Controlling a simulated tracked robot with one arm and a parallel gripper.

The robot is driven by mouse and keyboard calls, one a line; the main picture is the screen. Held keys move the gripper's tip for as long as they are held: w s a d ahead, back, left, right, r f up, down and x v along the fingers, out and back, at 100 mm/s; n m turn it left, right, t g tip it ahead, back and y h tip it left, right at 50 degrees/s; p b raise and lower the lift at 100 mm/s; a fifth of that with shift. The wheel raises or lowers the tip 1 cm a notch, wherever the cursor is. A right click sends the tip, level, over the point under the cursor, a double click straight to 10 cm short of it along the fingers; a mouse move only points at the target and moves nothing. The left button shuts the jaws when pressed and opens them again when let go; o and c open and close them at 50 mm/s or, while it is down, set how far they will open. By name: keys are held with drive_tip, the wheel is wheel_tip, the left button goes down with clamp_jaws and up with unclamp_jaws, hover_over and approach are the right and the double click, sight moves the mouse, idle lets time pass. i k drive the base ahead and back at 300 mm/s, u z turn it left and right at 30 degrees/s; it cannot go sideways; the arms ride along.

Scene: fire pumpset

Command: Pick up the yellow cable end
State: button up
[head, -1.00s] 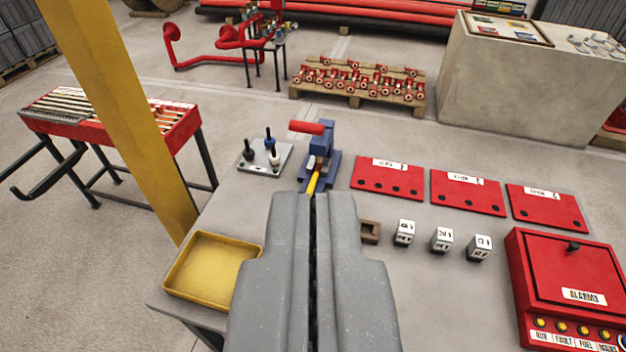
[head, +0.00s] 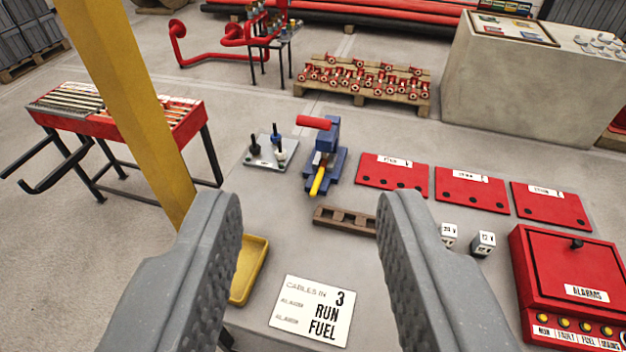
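The yellow cable end (head: 318,181) sticks out toward me from the front of a blue tool with a red handle (head: 314,122) on the grey table. The blue body (head: 331,158) stands around and behind it. My gripper (head: 307,212) is open wide, with its two grey padded fingers at the left and right of the lower picture. Nothing is between the fingers in their grasp. The cable end lies beyond the fingertips, in line with the gap.
A brown slotted block (head: 345,219) and a white label card (head: 312,311) lie on the table (head: 275,212). A yellow tray (head: 249,270) is partly behind the left finger. Red plates (head: 391,172) and a red alarm box (head: 570,280) are at right. A yellow post (head: 135,110) rises at left.

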sight(317, 182)
drive_tip(key=u, duration=0.45)
drive_tip(key=k, duration=1.15)
drive_tip(key=u, duration=0.15)
drive_tip(key=i, duration=0.3)
drive_tip(key=z, duration=0.6)
drive_tip(key=i, duration=1.75)
drive_tip(key=u, duration=0.6)
